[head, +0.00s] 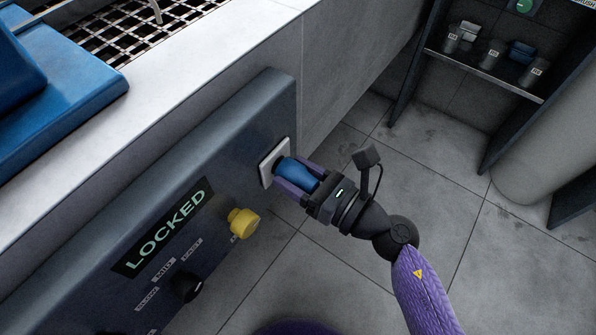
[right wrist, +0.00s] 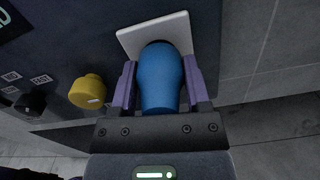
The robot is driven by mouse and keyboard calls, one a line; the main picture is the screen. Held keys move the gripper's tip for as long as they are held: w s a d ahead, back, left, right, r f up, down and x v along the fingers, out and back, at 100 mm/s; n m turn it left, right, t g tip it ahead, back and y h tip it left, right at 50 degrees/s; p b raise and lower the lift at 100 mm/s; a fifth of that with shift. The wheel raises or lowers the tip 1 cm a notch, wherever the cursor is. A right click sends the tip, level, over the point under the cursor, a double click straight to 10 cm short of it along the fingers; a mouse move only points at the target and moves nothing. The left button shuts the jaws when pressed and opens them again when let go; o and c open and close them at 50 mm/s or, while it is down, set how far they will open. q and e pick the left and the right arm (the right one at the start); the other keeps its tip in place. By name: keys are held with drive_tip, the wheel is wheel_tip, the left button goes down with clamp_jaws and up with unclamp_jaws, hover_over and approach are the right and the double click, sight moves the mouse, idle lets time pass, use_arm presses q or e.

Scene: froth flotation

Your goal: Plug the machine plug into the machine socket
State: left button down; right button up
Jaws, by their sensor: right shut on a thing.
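The blue machine plug (head: 297,173) is between the purple fingers of my right gripper (head: 294,180), which is shut on it. The plug's front end is at the white machine socket (head: 266,163) on the dark panel. In the right wrist view the plug (right wrist: 160,78) lies over the white socket plate (right wrist: 128,40), and its far end appears to meet the plate. The contact itself is hidden behind the plug, so I cannot tell how deep it sits. The right gripper (right wrist: 158,92) holds it from both sides. My left gripper is not in view.
The dark control panel (head: 240,120) carries a "LOCKED" display (head: 165,228), a yellow button (head: 243,222) and a black knob (head: 187,287) beside the socket. A pale ledge (head: 180,90) runs above it. A shelf with several cups (head: 491,55) stands at the back right. The floor between is clear.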

drive_tip(key=shift+w+a, duration=0.1)
drive_tip(key=shift+a, duration=0.05)
drive_tip(key=shift+w+a, duration=0.15)
drive_tip(key=o, duration=1.2)
drive_tip(key=shift+o, duration=0.2)
drive_tip(key=v, duration=1)
drive_tip(key=shift+p, duration=0.4)
